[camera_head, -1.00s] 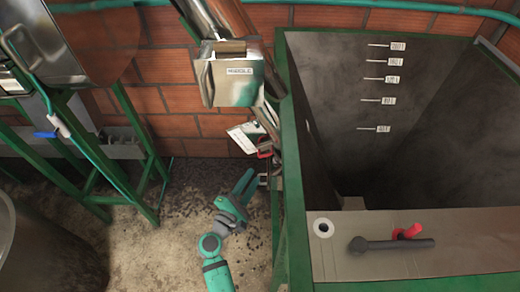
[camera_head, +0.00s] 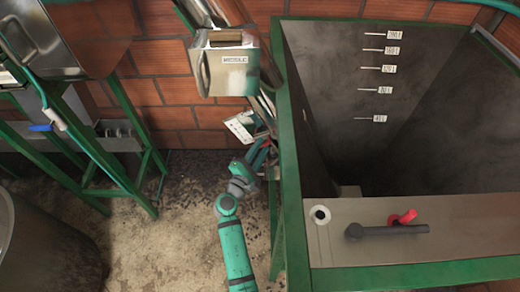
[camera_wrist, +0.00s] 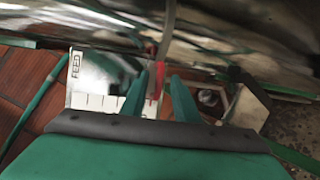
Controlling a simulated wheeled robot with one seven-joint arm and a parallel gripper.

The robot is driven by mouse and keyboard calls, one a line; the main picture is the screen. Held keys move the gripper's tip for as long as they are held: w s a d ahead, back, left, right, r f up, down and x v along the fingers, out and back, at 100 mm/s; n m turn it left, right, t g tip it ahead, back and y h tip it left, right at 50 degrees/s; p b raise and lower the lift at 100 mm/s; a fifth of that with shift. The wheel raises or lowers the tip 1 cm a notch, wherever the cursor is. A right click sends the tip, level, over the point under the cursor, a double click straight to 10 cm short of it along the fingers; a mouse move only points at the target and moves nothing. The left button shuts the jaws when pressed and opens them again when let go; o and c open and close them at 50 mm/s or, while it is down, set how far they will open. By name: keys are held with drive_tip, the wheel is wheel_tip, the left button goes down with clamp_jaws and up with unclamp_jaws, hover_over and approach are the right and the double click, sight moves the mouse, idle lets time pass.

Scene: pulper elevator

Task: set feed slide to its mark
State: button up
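The feed slide's white scale plate (camera_wrist: 92,85), lettered FEED with dark tick marks, fills the left middle of the wrist view. It also shows as a small tilted plate (camera_head: 241,125) below the metal box in the head view. A red pointer (camera_wrist: 154,84) stands at the plate's right side, by a grey upright strip (camera_wrist: 167,40). My gripper (camera_wrist: 158,80) has its two teal fingers apart, with the red pointer showing in the gap. I cannot tell whether the fingers touch anything. In the head view my gripper (camera_head: 262,152) is beside the plate's lower right, partly hidden.
A metal box labelled MIDDLE (camera_head: 228,72) hangs above the plate. A green-framed tank (camera_head: 290,120) with litre marks stands close on the right; a dark lever (camera_head: 385,231) lies on its front ledge. Green stand legs (camera_head: 120,165) are at left. Bare floor lies between.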

drive_tip(key=shift+c, duration=0.4)
clamp_jaws()
drive_tip(key=shift+w+a+r, duration=0.1)
drive_tip(key=shift+a+r, duration=0.25)
drive_tip(key=shift+r, duration=0.25)
drive_tip(key=shift+w+a+r, duration=0.1)
drive_tip(key=shift+a+r, duration=0.25)
drive_tip(key=shift+r, duration=0.25)
drive_tip(key=shift+o, duration=0.4)
unclamp_jaws()
drive_tip(key=shift+d, duration=0.1)
drive_tip(key=shift+s+f, duration=0.1)
drive_tip(key=shift+s, duration=0.1)
drive_tip(key=v, duration=1)
drive_tip(key=shift+a, duration=0.4)
